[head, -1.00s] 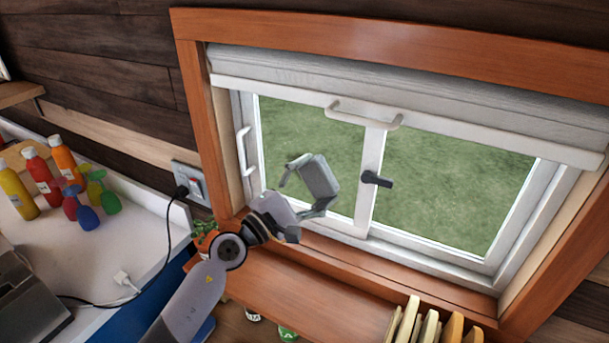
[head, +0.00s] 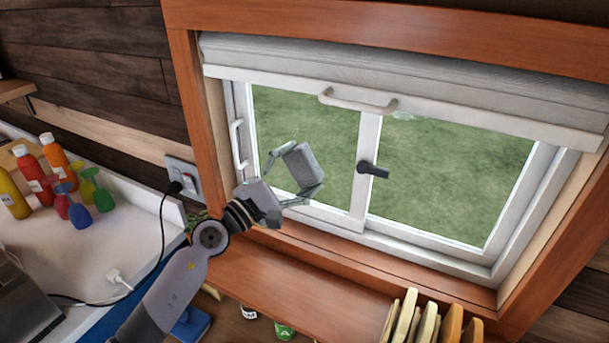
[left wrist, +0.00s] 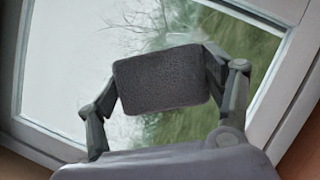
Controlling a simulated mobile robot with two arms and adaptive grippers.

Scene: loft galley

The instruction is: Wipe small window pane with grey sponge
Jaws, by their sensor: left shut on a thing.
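The grey sponge (head: 301,164) is held in my left gripper (head: 296,171), in front of the left part of the window. In the left wrist view, the sponge (left wrist: 161,79) sits between the two fingers of the left gripper (left wrist: 162,84), its broad face towards the camera. The window has a left pane (head: 330,120) and a right pane (head: 450,150) in a white frame. The left wrist view shows glass (left wrist: 70,60) behind the sponge. I cannot tell whether the sponge touches the glass. My right gripper is not in view.
A dark window latch (head: 373,169) and a white handle (head: 357,103) stick out near the sponge. A rolled blind (head: 400,75) covers the window top. Bottles (head: 55,165) stand on the white counter at left.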

